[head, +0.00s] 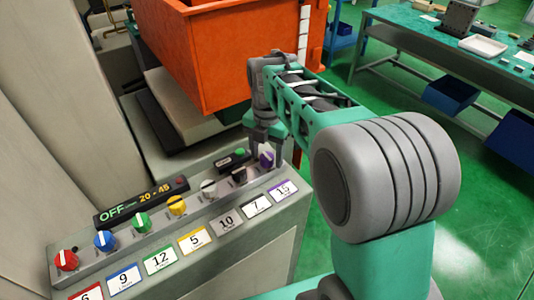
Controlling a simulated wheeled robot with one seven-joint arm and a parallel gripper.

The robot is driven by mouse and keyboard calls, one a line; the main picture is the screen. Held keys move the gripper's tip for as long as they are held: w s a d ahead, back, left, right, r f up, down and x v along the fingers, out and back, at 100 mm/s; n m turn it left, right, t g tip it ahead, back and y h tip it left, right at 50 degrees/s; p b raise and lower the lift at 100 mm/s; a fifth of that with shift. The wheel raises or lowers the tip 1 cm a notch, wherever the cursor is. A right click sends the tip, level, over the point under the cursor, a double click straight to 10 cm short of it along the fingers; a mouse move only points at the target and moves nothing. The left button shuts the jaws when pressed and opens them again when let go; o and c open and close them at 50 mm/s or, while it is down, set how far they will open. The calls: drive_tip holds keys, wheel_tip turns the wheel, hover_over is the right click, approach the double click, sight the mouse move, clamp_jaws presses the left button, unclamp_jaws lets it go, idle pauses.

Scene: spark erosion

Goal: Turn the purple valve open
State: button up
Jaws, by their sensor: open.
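The purple valve (266,158) is a small knob at the right end of a row of coloured knobs on a grey panel. A white label reading 15 with a purple edge (283,190) sits in front of it. My gripper (264,143) is at the end of my green and grey arm, just above and around the purple valve in the picture. The jaws are open. The arm and gripper hide part of the valve, and I cannot tell whether the fingers touch it.
Beside it stand black (238,174), white (209,187), yellow (177,205), green (142,221), blue (104,240) and red (66,260) knobs. A display (141,200) reads OFF and 20 - 45. An orange bin (215,60) stands behind the panel. A green workbench (420,45) is at the right.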

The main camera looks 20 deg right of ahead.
sight(267, 159)
wheel_tip(267, 159, up, 8)
drive_tip(key=shift+f+b, duration=0.1)
drive_tip(key=shift+b, duration=0.3)
drive_tip(key=shift+s+m, duration=0.45)
drive_tip(key=shift+m, duration=0.45)
drive_tip(key=s+f+m+t, duration=0.1)
drive_tip(key=s+f+m, duration=0.1)
drive_tip(key=s+m, duration=0.2)
drive_tip(key=s+f+m+t, duration=0.1)
drive_tip(key=s+m, duration=0.3)
drive_tip(key=m, duration=0.7)
drive_tip(key=s+f+m+t, duration=0.1)
drive_tip(key=s+f+m, duration=0.3)
drive_tip(key=m, duration=0.4)
drive_tip(key=shift+s+a, duration=0.1)
drive_tip(key=shift+a, duration=0.25)
drive_tip(key=shift+s+f+m+t, duration=0.3)
drive_tip(key=shift+f+m, duration=0.2)
drive_tip(key=shift+m, duration=0.6)
drive_tip(key=shift+c, duration=0.2)
